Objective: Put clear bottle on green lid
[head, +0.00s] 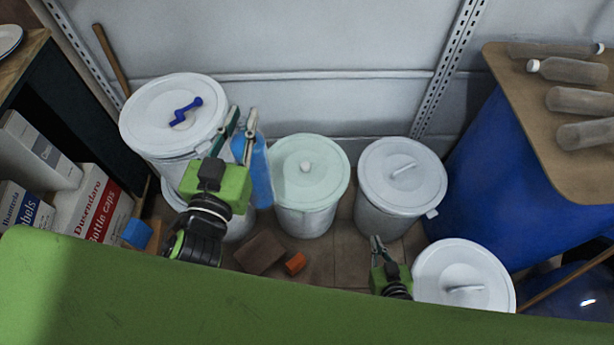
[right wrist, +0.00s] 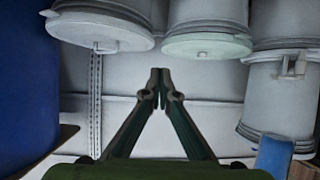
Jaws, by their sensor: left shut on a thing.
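The pale green lid (head: 325,172) with a white knob closes the middle drum; it also shows in the right wrist view (right wrist: 207,46). Nothing rests on it. My left gripper (head: 241,124) is shut on a blue bottle (head: 260,178), just left of the green lid. The bottle's upper part is partly hidden by the fingers. Several clear bottles (head: 568,70) lie on their sides on a brown board at the upper right, away from both grippers. My right gripper (head: 377,242) is shut and empty, low in front of the right-hand drum; its fingertips meet in the right wrist view (right wrist: 159,88).
White-lidded drums stand left (head: 150,112), right (head: 375,180) and front right (head: 435,270). The brown board (head: 505,85) lies on a large blue drum (head: 490,165). A brown block (head: 260,252) and an orange piece (head: 295,263) lie on the floor. Boxes (head: 95,210) stand at left.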

